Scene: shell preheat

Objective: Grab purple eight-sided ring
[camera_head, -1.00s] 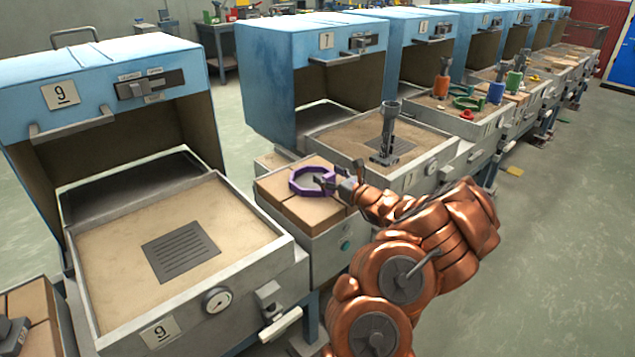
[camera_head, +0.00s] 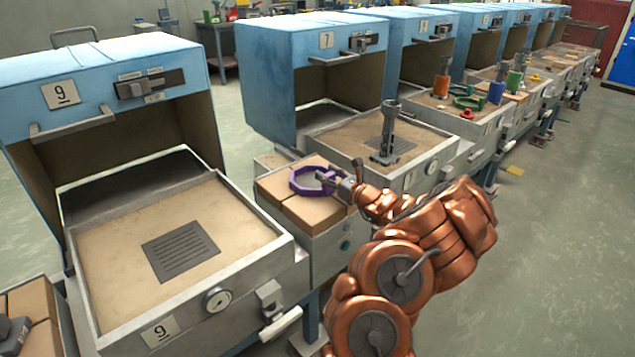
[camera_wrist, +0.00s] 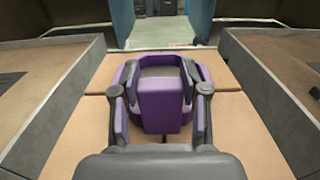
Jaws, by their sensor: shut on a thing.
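The purple eight-sided ring (camera_head: 308,181) lies flat on the tan blocks between two stations in the head view. My gripper (camera_head: 334,180) reaches it from the right and is shut on the ring's near side. In the wrist view the ring (camera_wrist: 160,100) fills the middle, with a purple block-like part facing the camera. The fingers of my gripper (camera_wrist: 160,98) stand on both sides of that part. I cannot tell whether the ring is lifted off the blocks.
The tan blocks (camera_head: 283,192) sit in a metal tray between station 9's sand bed (camera_head: 120,262) and another sand bed (camera_head: 345,130) with a grey upright tool (camera_head: 389,125). Blue hoods (camera_head: 262,75) stand behind. Open floor (camera_head: 545,250) lies to the right.

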